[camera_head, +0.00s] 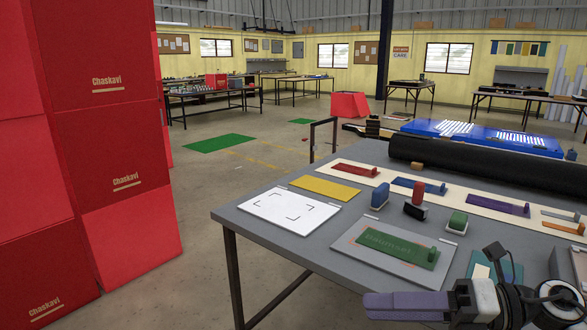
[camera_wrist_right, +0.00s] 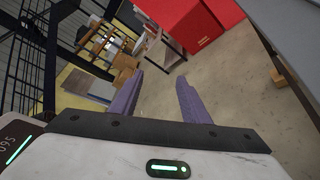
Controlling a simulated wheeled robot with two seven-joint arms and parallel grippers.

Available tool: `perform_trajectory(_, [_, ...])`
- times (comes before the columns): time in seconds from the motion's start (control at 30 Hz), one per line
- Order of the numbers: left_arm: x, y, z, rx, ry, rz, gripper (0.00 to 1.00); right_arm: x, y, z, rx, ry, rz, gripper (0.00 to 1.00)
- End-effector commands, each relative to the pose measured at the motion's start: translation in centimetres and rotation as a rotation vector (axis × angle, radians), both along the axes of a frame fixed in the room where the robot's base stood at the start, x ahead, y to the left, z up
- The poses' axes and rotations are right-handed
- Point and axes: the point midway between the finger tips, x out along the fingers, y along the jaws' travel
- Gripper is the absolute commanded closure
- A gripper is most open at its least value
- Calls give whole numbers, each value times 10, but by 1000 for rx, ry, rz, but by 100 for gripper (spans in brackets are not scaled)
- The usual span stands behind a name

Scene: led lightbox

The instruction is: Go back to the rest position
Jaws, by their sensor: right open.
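My right gripper (camera_head: 405,306) is at the lower right of the head view, near the table's front edge, its purple fingers pointing left. In the right wrist view the two purple fingers (camera_wrist_right: 160,100) stand apart with nothing between them. The fingers point towards the floor area and a red box. My left gripper and left arm do not show.
The grey table (camera_head: 250,215) holds a white sheet (camera_head: 285,210), a yellow sheet (camera_head: 325,188), a green plate (camera_head: 398,249), several coloured blocks and a black roll (camera_head: 480,160). Red boxes (camera_head: 95,130) stack at the left. Open floor (camera_head: 215,190) lies between.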

Motion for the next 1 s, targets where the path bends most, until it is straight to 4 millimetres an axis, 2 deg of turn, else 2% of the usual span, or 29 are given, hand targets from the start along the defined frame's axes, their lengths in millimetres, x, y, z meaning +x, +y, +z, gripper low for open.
perform_trajectory(0.03, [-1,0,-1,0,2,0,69,-1,18,-6,191,101,-67,58])
perform_trajectory(0.07, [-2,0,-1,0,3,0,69,1,22,-8,298,161,-119,58])
perform_trajectory(0.17, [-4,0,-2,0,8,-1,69,13,20,-30,625,398,-328,58])
perform_trajectory(0.27, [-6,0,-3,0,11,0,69,16,-1,-85,900,683,-592,58])
perform_trajectory(0.3, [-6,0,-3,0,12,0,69,12,-10,-115,992,802,-704,58])
perform_trajectory(0.33, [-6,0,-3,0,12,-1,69,7,-16,-136,1045,882,-779,58])
perform_trajectory(0.43, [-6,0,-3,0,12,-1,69,-21,-29,-205,1175,1128,-1009,58])
perform_trajectory(0.5, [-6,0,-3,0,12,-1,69,-50,-32,-250,1237,1288,-1157,58])
perform_trajectory(0.63, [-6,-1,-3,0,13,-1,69,-110,-27,-316,1302,1547,-1387,58])
perform_trajectory(0.7, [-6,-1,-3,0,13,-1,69,-138,-22,-339,1319,1653,-1480,58])
perform_trajectory(0.83, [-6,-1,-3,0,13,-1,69,-176,-13,-364,1327,1786,-1591,58])
perform_trajectory(1.0, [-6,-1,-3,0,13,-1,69,-178,-13,-366,1328,1794,-1596,58])
